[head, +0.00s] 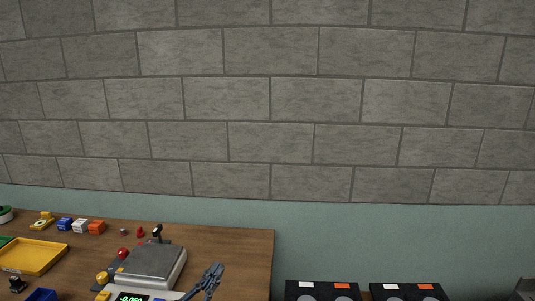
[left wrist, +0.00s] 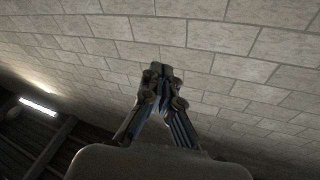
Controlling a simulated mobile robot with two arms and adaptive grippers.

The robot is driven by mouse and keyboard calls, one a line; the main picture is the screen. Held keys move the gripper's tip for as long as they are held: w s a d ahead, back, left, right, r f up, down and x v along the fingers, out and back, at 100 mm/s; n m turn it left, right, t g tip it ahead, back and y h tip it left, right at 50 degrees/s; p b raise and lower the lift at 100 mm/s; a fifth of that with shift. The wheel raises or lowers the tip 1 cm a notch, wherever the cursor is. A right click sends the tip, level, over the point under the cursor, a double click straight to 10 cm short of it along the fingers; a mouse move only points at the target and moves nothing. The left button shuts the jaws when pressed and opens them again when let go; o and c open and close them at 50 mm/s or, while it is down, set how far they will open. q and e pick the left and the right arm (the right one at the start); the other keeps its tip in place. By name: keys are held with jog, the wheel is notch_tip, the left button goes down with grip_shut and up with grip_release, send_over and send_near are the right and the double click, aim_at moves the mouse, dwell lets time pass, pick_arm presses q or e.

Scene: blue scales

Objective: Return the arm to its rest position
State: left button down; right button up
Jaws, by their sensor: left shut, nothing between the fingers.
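My left gripper (head: 215,268) shows at the bottom of the head view, in front of the right side of the scale. Its fingers point up and are closed together. In the left wrist view the fingertips of my left gripper (left wrist: 162,68) meet with nothing between them, with the block wall and a dark ceiling behind. The scale (head: 153,264) has a grey metal pan and a green lit display (head: 132,298). The rest of my left arm is cut off below the head view. My right gripper is not in view.
The wooden table (head: 230,243) has bare room at its back right. A yellow tray (head: 35,257), small blue, white and orange blocks (head: 80,225), and red pieces (head: 140,232) lie left. Two black units (head: 323,290) (head: 410,291) stand right of the table, below the wall.

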pick_arm(q)
jog(key=s+a+f+n+g+y, duration=0.3)
jog(key=s+a+f+n+y, duration=0.15)
jog(key=f, duration=0.35)
jog(key=s+a+f+n+g+y, duration=0.3)
jog(key=s+a+f+n+y, duration=0.15)
jog(key=a+f+y, duration=0.2)
jog(key=s+d+f+m+g+h, duration=0.1)
jog(key=s+f+g, duration=0.4)
jog(key=s, duration=0.4)
jog(key=s+d+f+g+h, duration=0.1)
jog(key=s+f+g, duration=0.35)
jog(key=s, duration=0.55)
notch_tip(320, 180, down, 31)
jog(key=s+g+b, duration=0.1)
jog(key=s+b, duration=0.1)
jog(key=b, duration=0.2)
jog(key=s+a+f+m+g+b, duration=0.1)
jog(key=s+a+f+b, duration=0.1)
jog(key=s+f, duration=1.4)
notch_tip(320, 180, down, 2)
jog(key=shift+a+f, duration=0.15)
jog(key=shift+a, duration=0.45)
